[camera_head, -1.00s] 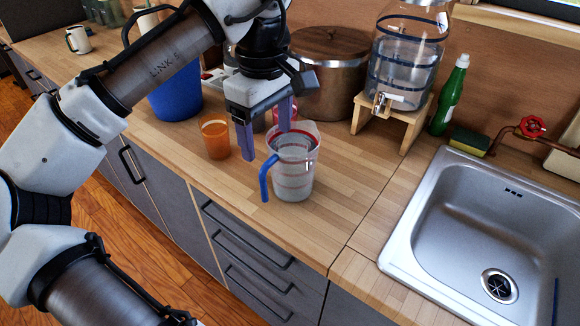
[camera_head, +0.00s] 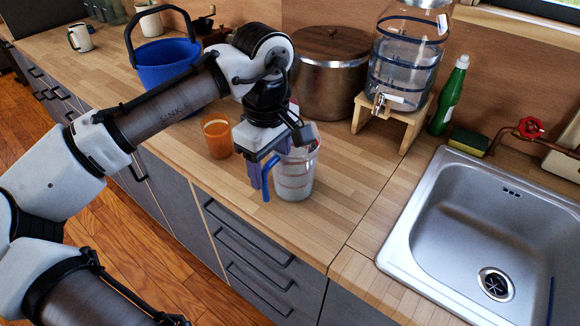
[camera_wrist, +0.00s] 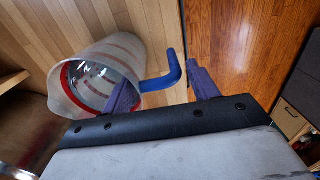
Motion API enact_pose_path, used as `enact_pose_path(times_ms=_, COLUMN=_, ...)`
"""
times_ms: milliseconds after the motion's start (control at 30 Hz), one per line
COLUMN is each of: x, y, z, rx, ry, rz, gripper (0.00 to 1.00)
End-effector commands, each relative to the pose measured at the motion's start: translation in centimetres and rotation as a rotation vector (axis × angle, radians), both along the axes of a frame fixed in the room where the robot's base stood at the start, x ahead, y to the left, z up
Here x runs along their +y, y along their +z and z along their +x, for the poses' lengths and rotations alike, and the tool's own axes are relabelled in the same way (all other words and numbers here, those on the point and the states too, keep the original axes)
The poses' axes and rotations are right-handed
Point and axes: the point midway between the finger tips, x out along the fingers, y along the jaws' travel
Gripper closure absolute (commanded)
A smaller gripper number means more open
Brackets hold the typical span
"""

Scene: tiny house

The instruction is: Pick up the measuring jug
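The measuring jug (camera_head: 297,178) stands upright on the wooden counter. It is clear with red markings and has a blue handle (camera_head: 266,179) on its left side. My gripper (camera_head: 262,172) is lowered at the handle side and hides part of the rim. In the wrist view the jug (camera_wrist: 122,50) lies at the left, with its red-edged mouth towards the camera. My gripper (camera_wrist: 163,90) is open there, with one finger at the jug's mouth and the other beyond the handle (camera_wrist: 165,79). The handle lies between the fingers. I cannot tell whether either finger touches the jug.
An orange cup (camera_head: 217,137) stands just left of the jug. A blue bucket (camera_head: 165,62), a large lidded pot (camera_head: 330,85) and a water dispenser (camera_head: 405,60) on a wooden stand (camera_head: 410,125) are behind. The sink (camera_head: 480,210) is at the right. Counter in front of the jug is clear.

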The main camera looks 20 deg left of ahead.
Motion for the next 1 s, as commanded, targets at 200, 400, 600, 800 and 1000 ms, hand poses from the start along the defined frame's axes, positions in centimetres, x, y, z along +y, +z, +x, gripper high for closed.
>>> enact_pose_path(times_ms=200, x=0.00, y=0.03, z=0.00, rx=0.000, ry=0.000, rz=0.000, gripper=0.70)
enact_pose_path(times_ms=400, x=0.01, y=0.05, z=0.00, rx=0.000, ry=0.000, rz=0.000, gripper=0.96)
enact_pose_path(times_ms=600, x=0.01, y=0.18, z=0.06, rx=-0.003, ry=0.001, rz=0.000, gripper=1.00)
enact_pose_path(times_ms=800, x=0.02, y=0.22, z=0.07, rx=-0.003, ry=0.000, rz=0.000, gripper=1.00)
enact_pose_path(times_ms=1000, x=0.12, y=0.63, z=0.21, rx=-0.003, ry=0.000, rz=0.000, gripper=1.00)
